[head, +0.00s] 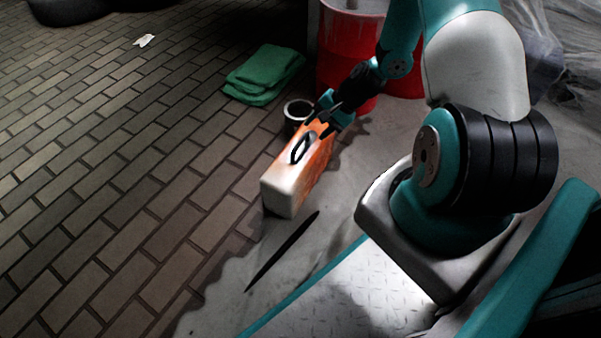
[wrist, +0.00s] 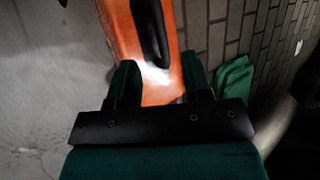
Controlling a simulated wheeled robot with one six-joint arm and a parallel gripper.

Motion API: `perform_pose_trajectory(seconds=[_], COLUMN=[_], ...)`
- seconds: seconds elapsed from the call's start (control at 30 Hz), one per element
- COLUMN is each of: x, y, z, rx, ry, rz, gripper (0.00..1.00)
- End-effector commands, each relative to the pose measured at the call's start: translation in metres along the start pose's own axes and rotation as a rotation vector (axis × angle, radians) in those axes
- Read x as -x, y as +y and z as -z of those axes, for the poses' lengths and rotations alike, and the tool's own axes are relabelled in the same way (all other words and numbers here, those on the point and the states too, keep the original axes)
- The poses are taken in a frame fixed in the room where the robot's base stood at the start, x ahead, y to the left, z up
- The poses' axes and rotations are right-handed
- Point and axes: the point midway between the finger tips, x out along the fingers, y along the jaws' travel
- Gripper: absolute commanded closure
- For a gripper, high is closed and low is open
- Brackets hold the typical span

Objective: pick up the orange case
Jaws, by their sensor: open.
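The orange case (head: 318,160) stands on the floor in the head view, with a dark handle slot on top and a pale, brightly lit near end. My gripper (head: 318,120) is at its far end, coming from the upper right. In the wrist view the orange case (wrist: 132,40) runs up from between the two fingers of my gripper (wrist: 160,78). One finger is on each side of the case's end, and the jaws are open. I cannot tell whether either finger touches it.
A dark roll or cup (head: 297,112) stands just behind the case. A red bucket (head: 345,50) and a folded green cloth (head: 264,75) lie beyond. A thin dark strip (head: 282,252) lies in front on the sheet. The brick floor at left is mostly clear.

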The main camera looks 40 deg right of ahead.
Motion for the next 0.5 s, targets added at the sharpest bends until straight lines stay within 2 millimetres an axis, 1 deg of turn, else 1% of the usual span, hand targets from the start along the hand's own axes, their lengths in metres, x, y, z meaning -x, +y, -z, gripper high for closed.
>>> perform_pose_trajectory(seconds=[0.03,0.27,0.37,0.5], x=[-0.009,-0.019,-0.029,-0.049], y=[0.002,0.001,0.002,0.002], z=[0.001,0.001,0.003,0.007], rx=[0.001,0.001,0.002,0.003], ry=[-0.001,-0.001,-0.001,-0.001], rz=[-0.001,0.0,0.0,0.0], gripper=[0.55,0.55,0.55,0.55])
